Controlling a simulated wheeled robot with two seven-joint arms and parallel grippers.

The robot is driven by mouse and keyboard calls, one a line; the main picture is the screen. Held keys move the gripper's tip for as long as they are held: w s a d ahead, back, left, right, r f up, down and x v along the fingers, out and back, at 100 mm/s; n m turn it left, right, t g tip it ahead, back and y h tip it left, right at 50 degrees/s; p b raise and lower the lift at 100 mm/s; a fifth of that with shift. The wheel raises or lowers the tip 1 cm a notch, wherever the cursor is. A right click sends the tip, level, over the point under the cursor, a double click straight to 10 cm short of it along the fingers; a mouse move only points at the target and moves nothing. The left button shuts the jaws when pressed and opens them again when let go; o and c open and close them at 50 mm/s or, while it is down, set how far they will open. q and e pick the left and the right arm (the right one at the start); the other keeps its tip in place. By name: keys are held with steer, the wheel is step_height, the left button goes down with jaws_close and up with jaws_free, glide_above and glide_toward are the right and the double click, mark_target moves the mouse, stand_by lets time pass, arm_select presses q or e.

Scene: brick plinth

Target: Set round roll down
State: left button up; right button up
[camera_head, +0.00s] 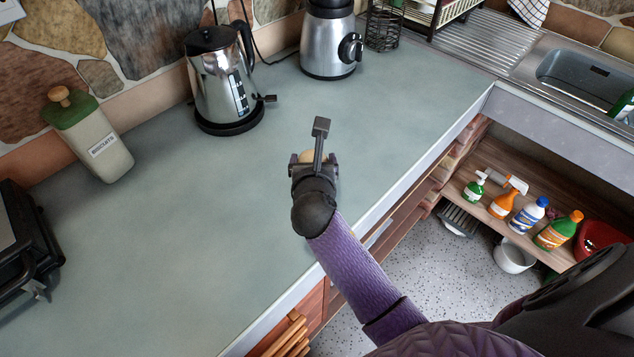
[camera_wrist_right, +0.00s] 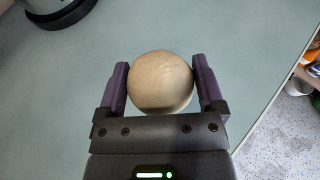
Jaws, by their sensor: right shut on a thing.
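The round roll (camera_wrist_right: 160,83) is a pale tan ball between the two purple fingers of my right gripper (camera_wrist_right: 161,85) in the right wrist view. The fingers are shut on its left and right sides. In the head view my right gripper (camera_head: 314,160) is over the grey-green counter (camera_head: 270,190), near its front edge. Only a small pale part of the roll (camera_head: 308,156) shows there, the rest hidden behind the gripper and wrist. I cannot tell whether the roll touches the counter. My left gripper is not in view.
A kettle (camera_head: 218,85) and a blender (camera_head: 329,45) stand at the back of the counter. A biscuit jar (camera_head: 95,145) and a black appliance (camera_head: 22,240) are at left. The sink (camera_head: 585,80) is at right, above a shelf with bottles (camera_head: 502,200). The counter's middle is clear.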

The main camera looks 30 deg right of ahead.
step_height(320, 180, down, 6)
steer(key=b, duration=0.3)
steer(key=shift+a+f, duration=0.1)
steer(key=shift+f, duration=0.1)
steer(key=shift+r, duration=0.3)
steer(key=o, duration=0.9)
steer(key=shift+f, duration=0.1)
